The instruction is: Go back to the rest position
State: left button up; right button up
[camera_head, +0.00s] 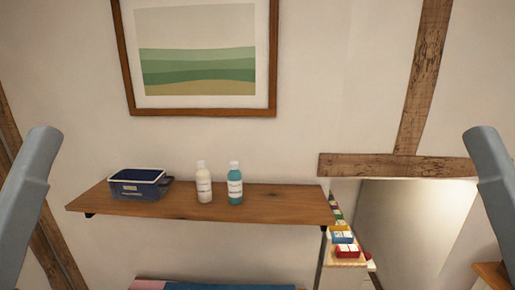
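Neither of my grippers shows in the head view. Only a grey link of my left arm is at the left edge and a grey link of my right arm is at the right edge. Both links rise from below to about mid-height and stand clear of the shelf. Whether the grippers are open or hold anything is hidden.
A wooden wall shelf (285,203) carries a dark blue basket (137,188), a cream bottle (204,186) and a teal bottle (235,187). A framed picture (198,104) hangs above. Small coloured boxes (346,250) line a ledge at right. Timber beams (385,166) cross the wall.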

pick_arm(q)
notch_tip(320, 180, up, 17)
jog(key=p, duration=1.3)
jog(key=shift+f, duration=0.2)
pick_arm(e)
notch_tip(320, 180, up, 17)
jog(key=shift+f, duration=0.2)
